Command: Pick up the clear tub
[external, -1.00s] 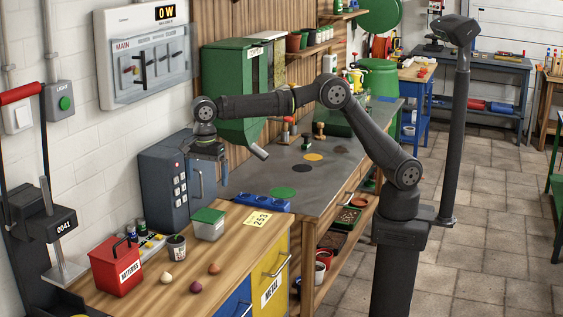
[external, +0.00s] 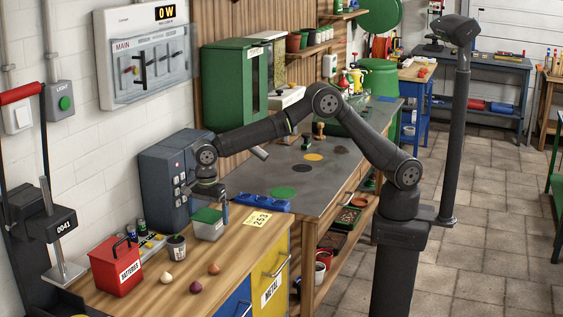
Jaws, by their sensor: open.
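The clear tub (external: 209,230) with a green lid (external: 207,215) stands upright on the wooden bench top, right of a small dark pot. My gripper (external: 210,207) points down directly over the tub, with its fingers down around the lid's level. One finger shows at the tub's right side; the other is hard to see. The gripper is open. I cannot tell whether the fingers touch the tub, which stands on the bench.
A dark pot (external: 176,247) stands close left of the tub, and a red batteries box (external: 117,266) farther left. Several bulbs lie in front. A yellow card (external: 257,219) lies right. A blue tray (external: 262,203) and a grey keypad cabinet (external: 170,187) are behind.

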